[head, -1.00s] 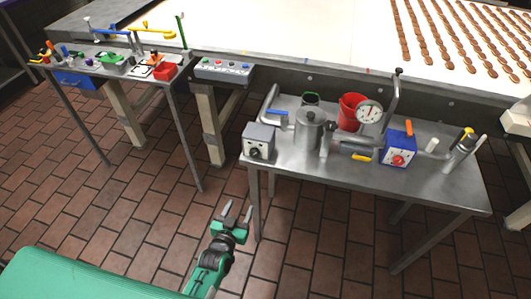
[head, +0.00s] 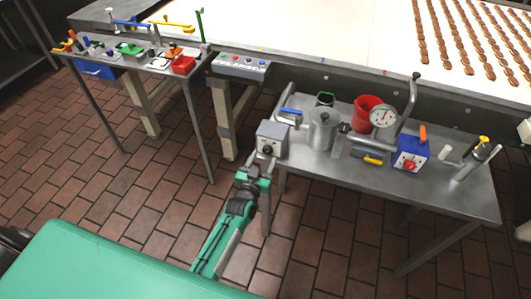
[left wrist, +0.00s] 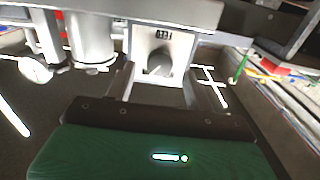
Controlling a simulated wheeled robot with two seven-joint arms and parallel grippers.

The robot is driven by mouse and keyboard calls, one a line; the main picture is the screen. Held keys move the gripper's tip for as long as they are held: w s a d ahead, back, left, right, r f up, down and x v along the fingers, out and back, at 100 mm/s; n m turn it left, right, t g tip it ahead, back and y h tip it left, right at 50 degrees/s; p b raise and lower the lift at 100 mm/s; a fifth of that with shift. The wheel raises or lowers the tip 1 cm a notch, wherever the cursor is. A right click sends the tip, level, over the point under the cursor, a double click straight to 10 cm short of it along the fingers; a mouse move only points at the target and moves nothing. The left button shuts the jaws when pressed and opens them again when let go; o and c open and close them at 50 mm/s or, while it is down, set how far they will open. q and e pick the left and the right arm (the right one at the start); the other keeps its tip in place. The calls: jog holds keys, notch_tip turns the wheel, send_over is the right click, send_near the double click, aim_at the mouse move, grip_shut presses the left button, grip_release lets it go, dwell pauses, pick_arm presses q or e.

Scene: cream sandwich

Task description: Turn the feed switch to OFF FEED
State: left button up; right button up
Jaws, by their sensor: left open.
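The feed switch (head: 273,136) is a grey box with a round dark knob on its front, at the left end of the small metal table. In the left wrist view the feed switch (left wrist: 144,42) shows a pale face with a label that seems to read FEED, and a grey knob (left wrist: 159,62). My left gripper (head: 261,161) is open just in front of and slightly below the box. In the left wrist view its fingers (left wrist: 161,78) stand on either side of the knob, apparently apart from it. The exact knob setting cannot be read. My right gripper is not in view.
On the metal table (head: 340,178) stand a steel pot (head: 323,130), a red bucket (head: 367,112), a gauge (head: 384,116) and a blue box with a red knob (head: 411,150). A tool-covered side table (head: 150,66) stands left.

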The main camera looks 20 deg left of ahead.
aim_at(267, 152)
pick_arm(q)
jog(key=shift+w, duration=1.6)
jog(key=shift+c, duration=0.4)
jog(key=c, duration=0.9)
jog(key=shift+n, duration=0.3)
jog(key=n+b, duration=0.1)
jog(key=n, duration=0.5)
jog(key=shift+f, duration=0.1)
jog(key=n+b, duration=0.1)
jog(key=n, duration=0.3)
jog(key=shift+d, duration=0.1)
jog(key=shift+n+b, duration=0.35)
jog(key=shift+n, duration=1.25)
